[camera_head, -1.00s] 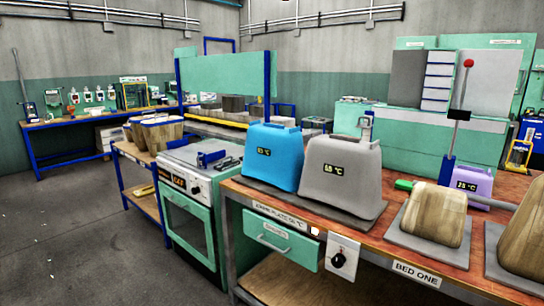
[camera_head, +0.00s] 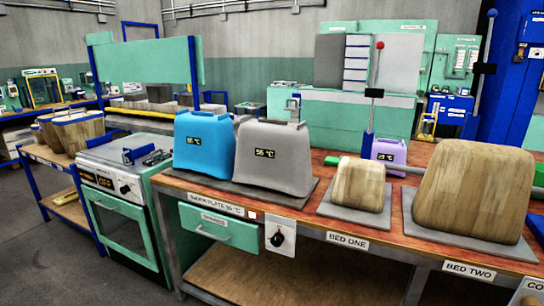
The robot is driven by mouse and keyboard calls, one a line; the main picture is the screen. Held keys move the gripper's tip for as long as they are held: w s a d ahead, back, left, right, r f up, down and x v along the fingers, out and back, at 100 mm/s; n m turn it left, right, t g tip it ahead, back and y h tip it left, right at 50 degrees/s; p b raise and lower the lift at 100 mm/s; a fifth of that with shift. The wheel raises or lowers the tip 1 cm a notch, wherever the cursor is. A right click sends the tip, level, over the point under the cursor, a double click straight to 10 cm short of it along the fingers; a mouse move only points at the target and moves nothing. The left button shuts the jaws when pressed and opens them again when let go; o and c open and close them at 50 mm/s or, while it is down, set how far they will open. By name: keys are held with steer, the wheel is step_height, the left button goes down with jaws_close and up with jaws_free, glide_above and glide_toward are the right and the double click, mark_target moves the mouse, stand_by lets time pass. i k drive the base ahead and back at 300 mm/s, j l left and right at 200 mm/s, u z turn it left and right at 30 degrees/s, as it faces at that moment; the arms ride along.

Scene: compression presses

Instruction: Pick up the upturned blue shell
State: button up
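The blue shell (camera_head: 205,143) stands upturned on the grey warm plate (camera_head: 250,189) at the left end of the wooden bench. It carries a small dark display with yellow digits that I cannot read surely. A grey shell (camera_head: 273,157) stands right beside it on the same plate, with a display reading about 55 °C. My gripper is not in view.
Wooden blocks stand on the pads of bed one (camera_head: 358,184) and bed two (camera_head: 475,192), to the right. A purple shell (camera_head: 389,151) and red-knobbed lever (camera_head: 375,90) are behind. A green oven (camera_head: 122,205) stands left of the bench. Grey floor (camera_head: 45,250) is clear at front left.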

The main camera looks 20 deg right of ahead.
mark_target(205, 142)
steer(key=z, duration=1.85)
steer(key=u, duration=2)
steer(key=i+j, duration=0.3)
steer(key=i, duration=0.25)
steer(key=i+j, duration=0.3)
steer(key=i, duration=0.2)
